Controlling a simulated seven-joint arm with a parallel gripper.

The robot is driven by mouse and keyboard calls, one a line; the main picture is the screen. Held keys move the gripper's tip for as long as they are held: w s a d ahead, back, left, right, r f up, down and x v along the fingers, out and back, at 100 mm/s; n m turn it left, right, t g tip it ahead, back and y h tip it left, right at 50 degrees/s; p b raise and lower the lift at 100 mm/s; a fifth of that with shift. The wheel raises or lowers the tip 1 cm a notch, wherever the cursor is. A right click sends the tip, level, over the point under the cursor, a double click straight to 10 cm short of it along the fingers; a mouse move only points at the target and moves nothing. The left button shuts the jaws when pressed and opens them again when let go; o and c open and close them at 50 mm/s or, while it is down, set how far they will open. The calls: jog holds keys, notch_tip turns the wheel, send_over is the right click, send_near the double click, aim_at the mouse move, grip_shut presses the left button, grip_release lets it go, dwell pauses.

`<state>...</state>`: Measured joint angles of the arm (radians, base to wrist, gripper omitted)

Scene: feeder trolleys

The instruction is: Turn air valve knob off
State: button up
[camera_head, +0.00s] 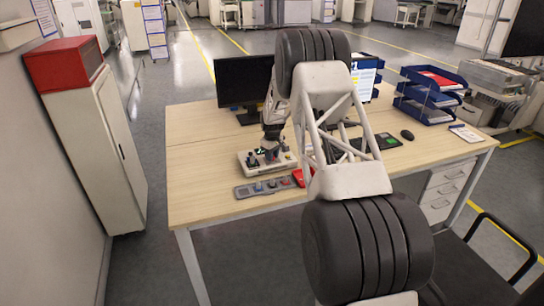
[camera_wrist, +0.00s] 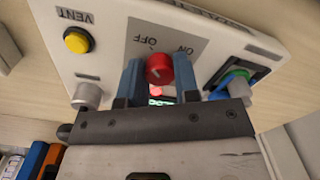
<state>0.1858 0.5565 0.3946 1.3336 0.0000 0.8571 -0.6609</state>
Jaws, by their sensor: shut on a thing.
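The red air valve knob (camera_wrist: 158,66) stands on a pale control box (camera_wrist: 270,42), between upside-down OFF and ON labels on a grey plate. My gripper (camera_wrist: 159,80) has its two blue-grey fingers on either side of the knob, shut on it. I cannot tell surely which label the knob's mark points at. In the head view the box (camera_head: 249,164) sits on the desk, with my gripper (camera_head: 270,148) reaching down onto it; the knob is hidden there.
On the box are a yellow button (camera_wrist: 77,41) marked VENT, a grey knob (camera_wrist: 88,95) and a green-and-blue control (camera_wrist: 232,82). A grey strip of controls (camera_head: 263,187) lies in front on the desk (camera_head: 200,180). A monitor (camera_head: 243,80) and blue trays (camera_head: 428,95) stand behind.

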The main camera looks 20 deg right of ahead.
dwell(0.4)
jog(key=o, duration=0.9)
jog(key=shift+r, duration=3.95)
